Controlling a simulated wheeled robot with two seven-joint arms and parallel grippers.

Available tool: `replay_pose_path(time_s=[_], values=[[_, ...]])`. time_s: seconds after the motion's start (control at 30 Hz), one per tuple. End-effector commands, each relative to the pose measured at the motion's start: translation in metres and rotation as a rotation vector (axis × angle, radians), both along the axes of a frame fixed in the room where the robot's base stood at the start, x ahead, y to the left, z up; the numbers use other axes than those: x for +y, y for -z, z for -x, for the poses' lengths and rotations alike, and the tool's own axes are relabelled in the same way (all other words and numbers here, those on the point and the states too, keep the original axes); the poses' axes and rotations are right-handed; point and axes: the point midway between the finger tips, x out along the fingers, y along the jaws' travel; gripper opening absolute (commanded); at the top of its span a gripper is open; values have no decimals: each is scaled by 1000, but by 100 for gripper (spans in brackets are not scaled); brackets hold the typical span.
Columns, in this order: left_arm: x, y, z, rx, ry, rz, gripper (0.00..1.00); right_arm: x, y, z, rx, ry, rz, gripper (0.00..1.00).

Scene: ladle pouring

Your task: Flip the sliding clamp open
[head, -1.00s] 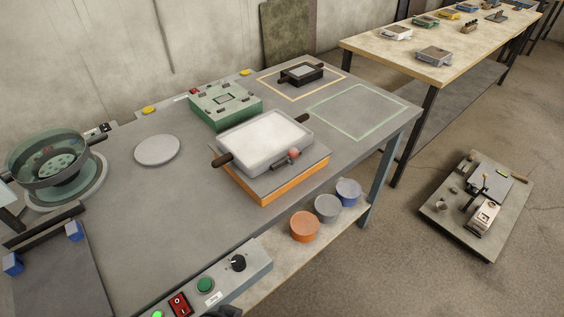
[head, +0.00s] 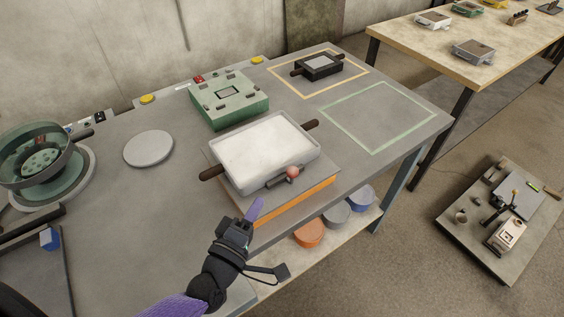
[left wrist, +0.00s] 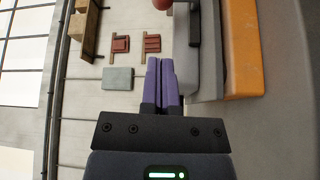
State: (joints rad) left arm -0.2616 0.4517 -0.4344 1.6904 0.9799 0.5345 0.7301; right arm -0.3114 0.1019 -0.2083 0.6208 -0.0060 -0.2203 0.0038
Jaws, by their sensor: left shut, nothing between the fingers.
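The sliding clamp (head: 280,180) is a dark bar with a reddish ball knob (head: 292,172), on the front side of a white-topped tray box (head: 262,150). The box has a dark handle at each side and stands on a grey plate with an orange edge (head: 296,203). My left gripper (head: 256,206), with purple fingers, is shut and empty in front of the box, apart from the knob and to its lower left. In the left wrist view the shut fingertips (left wrist: 161,72) point up the picture towards the red knob (left wrist: 162,4), cut by the top edge. My right gripper is not in view.
A green box mould (head: 230,100) stands behind the tray box. A small black box (head: 318,66) sits in the yellow outline. The green outline (head: 378,116) at right is empty.

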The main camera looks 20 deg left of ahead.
Motion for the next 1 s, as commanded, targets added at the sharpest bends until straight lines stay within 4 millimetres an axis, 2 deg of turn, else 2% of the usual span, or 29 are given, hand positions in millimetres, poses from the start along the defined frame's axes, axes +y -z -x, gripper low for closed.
replay_pose_path(time_s=[0.17,0.4,0.6,0.77,1.0], values=[[-1,-1,-10,-3,-2,-2,0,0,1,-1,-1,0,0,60],[-8,-3,-57,-3,-1,-2,0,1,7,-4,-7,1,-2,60],[-12,-5,-89,-2,1,-3,0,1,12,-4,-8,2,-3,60],[-14,-6,-98,-1,1,-2,0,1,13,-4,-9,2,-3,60],[-14,-7,-99,0,1,-2,0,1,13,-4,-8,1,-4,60]])
